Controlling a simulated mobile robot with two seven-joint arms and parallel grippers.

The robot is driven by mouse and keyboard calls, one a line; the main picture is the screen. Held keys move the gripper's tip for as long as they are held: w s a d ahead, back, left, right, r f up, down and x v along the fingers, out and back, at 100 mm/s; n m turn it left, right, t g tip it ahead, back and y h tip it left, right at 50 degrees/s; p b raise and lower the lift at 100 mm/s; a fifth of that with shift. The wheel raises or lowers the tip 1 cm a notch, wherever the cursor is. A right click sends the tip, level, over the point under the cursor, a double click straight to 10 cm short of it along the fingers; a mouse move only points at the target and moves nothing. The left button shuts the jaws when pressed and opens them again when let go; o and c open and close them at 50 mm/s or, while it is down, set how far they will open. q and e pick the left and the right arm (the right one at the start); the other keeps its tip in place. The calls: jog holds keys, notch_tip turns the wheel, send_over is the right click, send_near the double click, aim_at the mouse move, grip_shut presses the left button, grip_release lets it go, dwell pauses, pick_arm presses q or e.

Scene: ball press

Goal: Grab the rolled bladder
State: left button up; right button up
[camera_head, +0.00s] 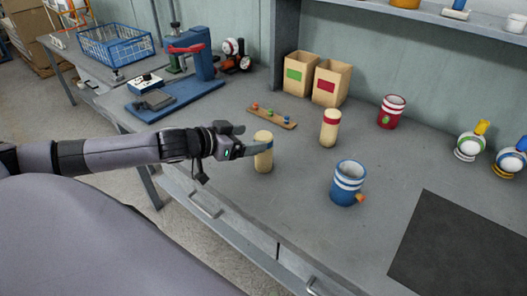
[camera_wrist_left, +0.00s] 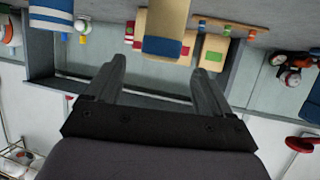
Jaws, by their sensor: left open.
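A cream roll with a blue band (camera_head: 263,160) stands upright near the table's front edge; I take it as a rolled bladder. A second cream roll with a red band (camera_head: 330,128) stands behind it to the right. My left gripper (camera_head: 256,149) is open at the blue-banded roll, with a finger overlapping its upper part in the head view. In the left wrist view, which is upside down, the blue-banded roll (camera_wrist_left: 168,22) lies between the lines of the open fingers (camera_wrist_left: 160,70), at or just beyond their tips. I cannot tell whether they touch. My right gripper is not in view.
A blue striped mug (camera_head: 347,185) stands to the right, with a red mug (camera_head: 391,112) behind. A wooden strip with coloured knobs (camera_head: 271,117), two cardboard boxes (camera_head: 330,85) and a blue press (camera_head: 178,99) stand farther back. A dark mat (camera_head: 462,250) lies at right.

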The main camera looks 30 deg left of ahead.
aim_at(260, 137)
pick_arm(q)
jog(key=x, duration=0.2)
jog(key=shift+w+d+p, duration=0.15)
jog(key=shift+w+p, duration=0.15)
jog(key=shift+x, duration=0.95)
jog(key=shift+s+f, duration=0.1)
jog(key=c, duration=1.4)
